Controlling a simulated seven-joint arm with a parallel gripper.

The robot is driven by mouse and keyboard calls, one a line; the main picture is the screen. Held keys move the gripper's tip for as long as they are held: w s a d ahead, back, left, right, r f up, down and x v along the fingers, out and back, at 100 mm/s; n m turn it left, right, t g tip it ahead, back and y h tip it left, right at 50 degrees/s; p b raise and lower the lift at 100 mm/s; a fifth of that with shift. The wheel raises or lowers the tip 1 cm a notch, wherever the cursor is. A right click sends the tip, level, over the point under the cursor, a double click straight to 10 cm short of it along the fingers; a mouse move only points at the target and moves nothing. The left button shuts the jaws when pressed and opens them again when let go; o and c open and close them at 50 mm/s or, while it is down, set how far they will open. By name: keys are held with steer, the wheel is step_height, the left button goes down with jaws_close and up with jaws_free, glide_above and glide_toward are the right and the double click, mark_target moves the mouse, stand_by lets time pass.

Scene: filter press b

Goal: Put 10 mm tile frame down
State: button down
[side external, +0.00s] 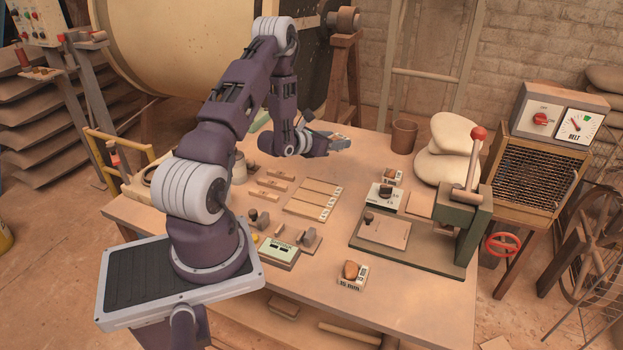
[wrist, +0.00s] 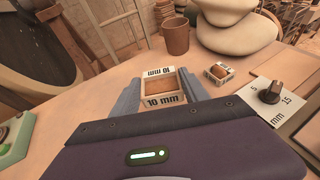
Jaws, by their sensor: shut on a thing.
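My gripper (wrist: 163,96) is shut on the 10 mm tile frame (wrist: 164,101), a pale rectangular frame with "10 mm" in black on its near and far walls. Grey fingers grip it at its left and right sides. Brown shows inside the frame; I cannot tell whether that is a filling or the table seen through it. In the side external view my gripper (side external: 340,143) is over the back part of the table, and the frame is too small there to make out clearly. I cannot tell how far the frame is from the tabletop.
A small white frame with a brown block (wrist: 219,71) stands right of my gripper. A brown cup (wrist: 176,36) and pale sacks (side external: 447,145) stand behind. The green press (side external: 463,232) is at the right. Another labelled frame (side external: 352,283) is at the front. Bare tabletop (side external: 400,300) shows there.

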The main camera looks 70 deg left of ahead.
mark_target(332, 175)
step_height(332, 175, down, 10)
steer(key=shift+s+a+r, duration=0.1)
steer(key=shift+a, duration=0.05)
steer(key=c, duration=0.6)
jaws_free()
